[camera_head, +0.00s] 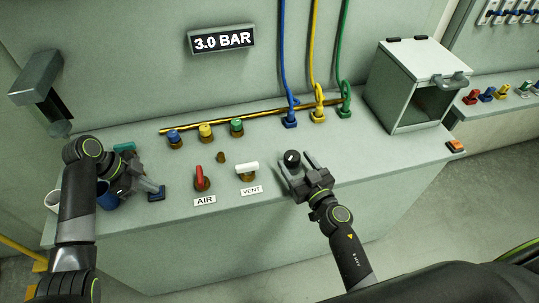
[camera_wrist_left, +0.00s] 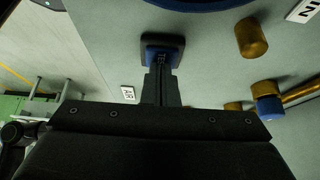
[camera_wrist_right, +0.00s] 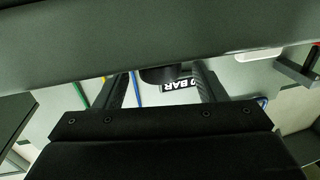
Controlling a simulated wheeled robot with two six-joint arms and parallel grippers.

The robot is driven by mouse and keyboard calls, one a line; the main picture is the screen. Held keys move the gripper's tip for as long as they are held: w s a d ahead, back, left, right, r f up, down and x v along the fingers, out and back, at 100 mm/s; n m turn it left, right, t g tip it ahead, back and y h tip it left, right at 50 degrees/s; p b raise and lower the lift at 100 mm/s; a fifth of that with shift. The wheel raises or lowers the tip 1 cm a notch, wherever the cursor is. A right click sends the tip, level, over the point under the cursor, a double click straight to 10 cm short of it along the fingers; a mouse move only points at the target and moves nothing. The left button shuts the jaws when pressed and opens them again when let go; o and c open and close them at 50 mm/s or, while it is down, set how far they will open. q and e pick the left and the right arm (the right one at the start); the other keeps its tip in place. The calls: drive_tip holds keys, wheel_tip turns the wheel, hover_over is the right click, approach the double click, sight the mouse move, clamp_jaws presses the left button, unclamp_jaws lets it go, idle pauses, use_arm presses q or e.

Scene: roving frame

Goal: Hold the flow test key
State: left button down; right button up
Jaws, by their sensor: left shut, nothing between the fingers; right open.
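A round black knob (camera_head: 291,157) stands on the bench right of the VENT label. My right gripper (camera_head: 297,163) is open, with its fingers on either side of the knob. The right wrist view shows the knob's dark body (camera_wrist_right: 158,75) between the fingers.
A display (camera_head: 221,39) reads 3.0 BAR. A red AIR handle (camera_head: 199,178) and a white VENT handle (camera_head: 247,168) stand between my grippers. Behind are blue, yellow and green capped ports and hoses. An open metal box (camera_head: 408,90) stands at right; mugs (camera_head: 107,198) stand at left.

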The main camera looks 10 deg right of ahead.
drive_tip(key=shift+w+a, duration=0.15)
drive_tip(key=shift+w, duration=0.55)
drive_tip(key=shift+w+a, duration=0.15)
drive_tip(key=shift+w, duration=0.55)
